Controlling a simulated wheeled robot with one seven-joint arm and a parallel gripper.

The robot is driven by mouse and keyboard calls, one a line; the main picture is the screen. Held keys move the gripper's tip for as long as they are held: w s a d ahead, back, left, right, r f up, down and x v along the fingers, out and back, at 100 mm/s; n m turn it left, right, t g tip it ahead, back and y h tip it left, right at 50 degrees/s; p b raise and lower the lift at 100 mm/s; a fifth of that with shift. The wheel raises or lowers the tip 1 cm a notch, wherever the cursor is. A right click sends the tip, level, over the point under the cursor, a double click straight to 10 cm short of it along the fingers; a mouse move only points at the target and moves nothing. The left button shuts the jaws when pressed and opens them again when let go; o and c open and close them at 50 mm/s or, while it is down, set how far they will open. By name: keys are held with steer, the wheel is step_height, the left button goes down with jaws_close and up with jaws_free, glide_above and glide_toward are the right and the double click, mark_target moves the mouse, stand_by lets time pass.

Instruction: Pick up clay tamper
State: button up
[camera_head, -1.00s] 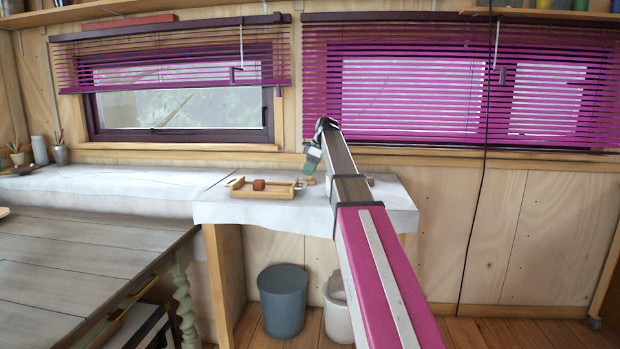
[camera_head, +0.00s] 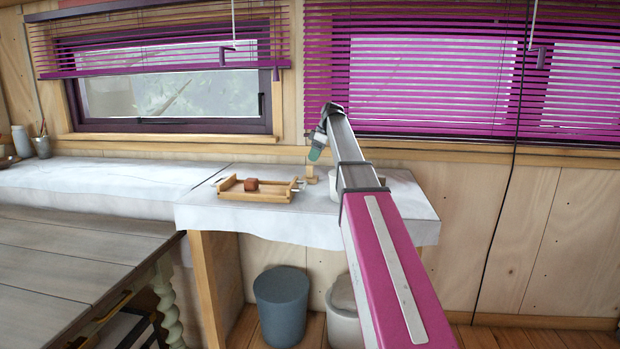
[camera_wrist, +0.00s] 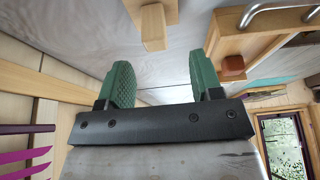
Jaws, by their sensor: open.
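The clay tamper appears to be the small pale wooden piece (camera_head: 310,176) on the white-covered table, just right of the tray. In the wrist view, a wooden block with a narrower square end (camera_wrist: 152,28) shows at the top, beyond the fingers and roughly between them. My gripper (camera_head: 316,155) is tilted down just above and beside that piece in the head view. Its green fingers (camera_wrist: 162,85) stand wide apart with nothing between them, and the wooden piece is not touched.
A wooden tray (camera_head: 240,195) with metal handles holds a reddish-brown block (camera_head: 251,184), left of my gripper. A whitish container (camera_head: 334,186) is partly hidden behind my arm. The wall and window sill (camera_head: 280,150) are close behind. Bins (camera_head: 282,305) stand below.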

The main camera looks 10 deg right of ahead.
mark_target(310, 165)
steer(key=x, duration=0.7)
steer(key=shift+w+f, duration=0.25)
steer(key=shift+f, duration=0.1)
steer(key=c, duration=1)
